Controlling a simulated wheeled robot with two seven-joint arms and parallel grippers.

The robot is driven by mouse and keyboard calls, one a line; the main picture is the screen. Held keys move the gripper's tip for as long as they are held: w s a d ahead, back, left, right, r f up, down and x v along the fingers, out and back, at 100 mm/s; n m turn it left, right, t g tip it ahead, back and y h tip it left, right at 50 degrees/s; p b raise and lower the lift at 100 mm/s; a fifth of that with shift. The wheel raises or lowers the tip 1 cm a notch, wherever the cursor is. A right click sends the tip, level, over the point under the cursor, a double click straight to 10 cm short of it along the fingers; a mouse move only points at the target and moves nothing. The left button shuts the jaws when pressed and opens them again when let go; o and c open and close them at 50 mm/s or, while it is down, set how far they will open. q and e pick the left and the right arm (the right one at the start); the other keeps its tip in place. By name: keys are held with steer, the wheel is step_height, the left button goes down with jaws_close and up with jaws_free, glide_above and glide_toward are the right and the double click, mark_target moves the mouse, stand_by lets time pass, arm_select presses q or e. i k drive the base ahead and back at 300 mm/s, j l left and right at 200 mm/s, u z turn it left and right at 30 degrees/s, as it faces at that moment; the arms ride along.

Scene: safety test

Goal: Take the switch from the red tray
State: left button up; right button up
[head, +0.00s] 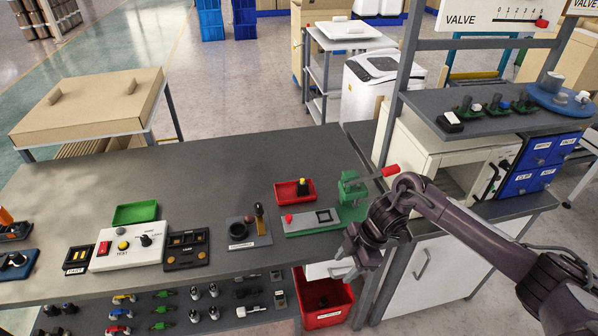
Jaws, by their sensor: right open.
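A small red tray (283,192) lies on the dark grey workbench, right of its middle. A small black and yellow part, which looks like the switch (303,187), stands in the tray. My right gripper (346,264) is open and points down near the bench's front right edge. It is in front of the tray and to its right, apart from it, with nothing seen between its fingers. My left gripper is not in view.
A green tray (135,213), a white test box (128,247) and a red bin (328,312) below are nearby. The bench's back is clear.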

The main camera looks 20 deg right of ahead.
mark_target(301, 189)
steer(key=i, duration=1.2)
